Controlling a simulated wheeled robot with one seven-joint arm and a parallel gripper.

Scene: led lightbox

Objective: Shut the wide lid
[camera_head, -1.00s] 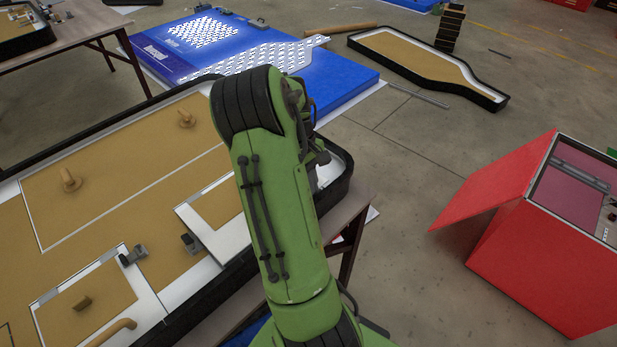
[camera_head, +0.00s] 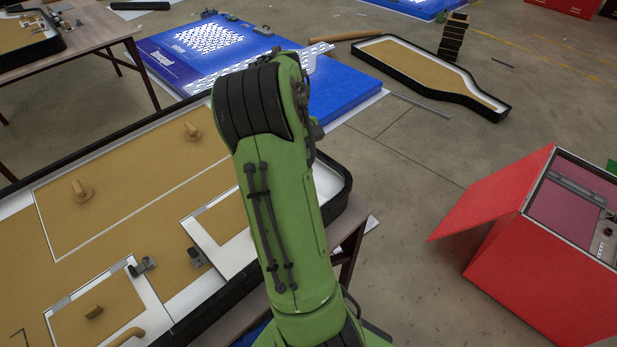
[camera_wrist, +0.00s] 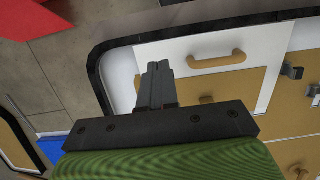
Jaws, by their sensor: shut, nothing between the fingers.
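The lightbox (camera_head: 344,186) is a black-rimmed white tray on a table, at the left in the head view. A wide tan panel (camera_head: 130,165) with two peg knobs, seemingly the wide lid, lies in it and looks about level with its surroundings. I cannot tell whether it is fully shut. Smaller tan panels (camera_head: 222,214) lie nearer to me. My gripper (camera_wrist: 158,66) shows in the wrist view, shut and empty, above the box's rim and white edge. A tan bar handle (camera_wrist: 217,60) is just right of the fingertips. My arm hides the gripper in the head view.
Grey latches (camera_head: 143,266) stand beside the small panels. A red box (camera_head: 545,260) with an open flap stands on the floor at right. A blue panel (camera_head: 345,85) and a bottle-shaped tray (camera_head: 410,65) lie beyond.

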